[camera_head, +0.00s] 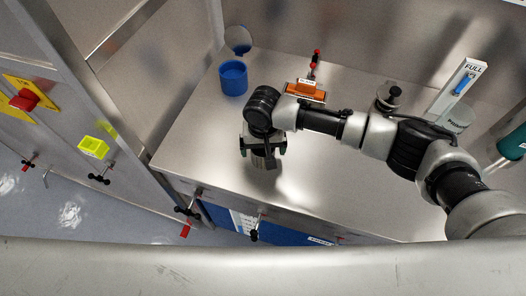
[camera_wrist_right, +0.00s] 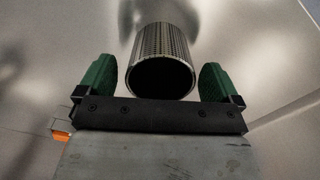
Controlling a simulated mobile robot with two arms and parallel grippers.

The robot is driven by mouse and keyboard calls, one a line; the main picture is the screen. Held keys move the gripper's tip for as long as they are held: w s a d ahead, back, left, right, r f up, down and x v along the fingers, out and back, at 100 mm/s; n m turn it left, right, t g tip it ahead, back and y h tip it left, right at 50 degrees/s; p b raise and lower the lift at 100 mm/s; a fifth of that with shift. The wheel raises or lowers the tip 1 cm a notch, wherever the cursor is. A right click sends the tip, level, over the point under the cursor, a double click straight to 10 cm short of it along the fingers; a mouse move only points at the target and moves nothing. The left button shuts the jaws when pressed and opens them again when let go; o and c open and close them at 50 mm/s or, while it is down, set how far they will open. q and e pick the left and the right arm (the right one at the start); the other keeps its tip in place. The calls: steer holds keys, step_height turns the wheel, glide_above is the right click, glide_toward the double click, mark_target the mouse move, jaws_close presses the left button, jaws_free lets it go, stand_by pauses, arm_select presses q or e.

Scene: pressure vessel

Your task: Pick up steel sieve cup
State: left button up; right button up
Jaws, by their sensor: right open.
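The steel sieve cup (camera_wrist_right: 163,48) is a perforated metal cylinder with a dark open mouth. In the right wrist view it is between the two green fingers of my right gripper (camera_wrist_right: 160,82), with a gap visible on each side. In the head view my right gripper (camera_head: 263,150) is over the front part of the steel worktop, open. The cup (camera_head: 265,161) shows only partly there, below the gripper and largely hidden by it. My left gripper is in neither view.
A blue cup (camera_head: 233,80) stands at the back left of the worktop (camera_head: 205,135). An orange block (camera_head: 305,91) and a dark-lidded vessel (camera_head: 388,97) stand farther back. A column marked FULL (camera_head: 461,87) is at right. Small valves line the front edge.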

steer(key=c, duration=1)
steer(key=shift+r, duration=0.15)
